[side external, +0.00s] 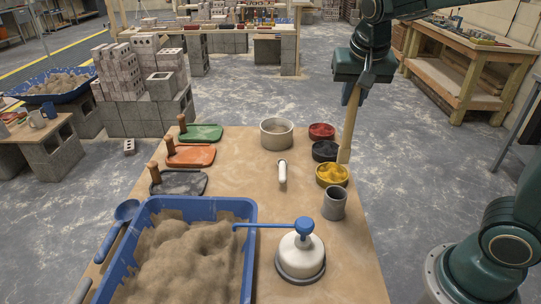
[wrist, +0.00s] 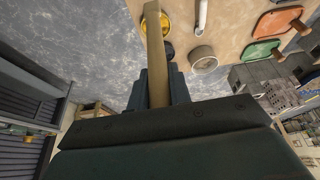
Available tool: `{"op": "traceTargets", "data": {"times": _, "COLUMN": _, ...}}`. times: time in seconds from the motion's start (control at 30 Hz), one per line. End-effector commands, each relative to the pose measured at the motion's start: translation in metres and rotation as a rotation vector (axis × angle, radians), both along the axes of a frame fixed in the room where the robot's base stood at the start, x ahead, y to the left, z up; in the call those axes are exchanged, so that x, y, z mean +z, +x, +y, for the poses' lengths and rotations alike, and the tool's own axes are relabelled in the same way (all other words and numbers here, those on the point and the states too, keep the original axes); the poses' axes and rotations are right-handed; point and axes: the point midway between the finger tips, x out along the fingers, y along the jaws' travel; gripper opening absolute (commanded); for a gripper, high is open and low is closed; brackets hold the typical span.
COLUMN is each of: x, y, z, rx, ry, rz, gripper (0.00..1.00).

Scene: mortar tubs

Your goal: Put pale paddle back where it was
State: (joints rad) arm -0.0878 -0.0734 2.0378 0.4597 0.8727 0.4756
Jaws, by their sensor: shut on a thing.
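The pale paddle (side external: 348,125) is a long flat wooden strip. My gripper (side external: 353,92) is shut on its upper part and holds it nearly upright, slightly tilted, at the right edge of the wooden table (side external: 235,165). Its lower end appears beside the black powder bowl (side external: 325,151) and the yellow powder bowl (side external: 332,174); I cannot tell whether it touches anything. In the wrist view the paddle (wrist: 156,55) runs out from between the dark jaws (wrist: 158,88) and its tip overlaps the yellow bowl (wrist: 163,22).
A red bowl (side external: 321,131), a beige pot (side external: 277,146), a white rod-like item (side external: 282,172) and a grey cup (side external: 334,203) stand nearby. A blue sand tub (side external: 251,270), a white dispenser with blue lever (side external: 300,255) and several floats (side external: 200,133) fill the front and left.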

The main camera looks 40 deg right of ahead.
Motion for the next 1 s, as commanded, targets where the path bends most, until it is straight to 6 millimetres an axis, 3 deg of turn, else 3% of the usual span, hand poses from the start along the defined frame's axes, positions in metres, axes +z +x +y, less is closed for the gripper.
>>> {"op": "traceTargets", "data": {"times": 0.53, "x": -0.103, "y": -0.001, "z": 0.000, "rx": 0.000, "ry": 0.001, "rz": 0.005, "gripper": 0.00}}
{"op": "traceTargets", "data": {"times": 0.7, "x": -0.118, "y": 0.000, "z": 0.000, "rx": 0.000, "ry": 0.001, "rz": 0.002, "gripper": 0.00}}
{"op": "traceTargets", "data": {"times": 1.0, "x": -0.123, "y": 0.000, "z": 0.000, "rx": 0.000, "ry": 0.001, "rz": 0.001, "gripper": 0.00}}
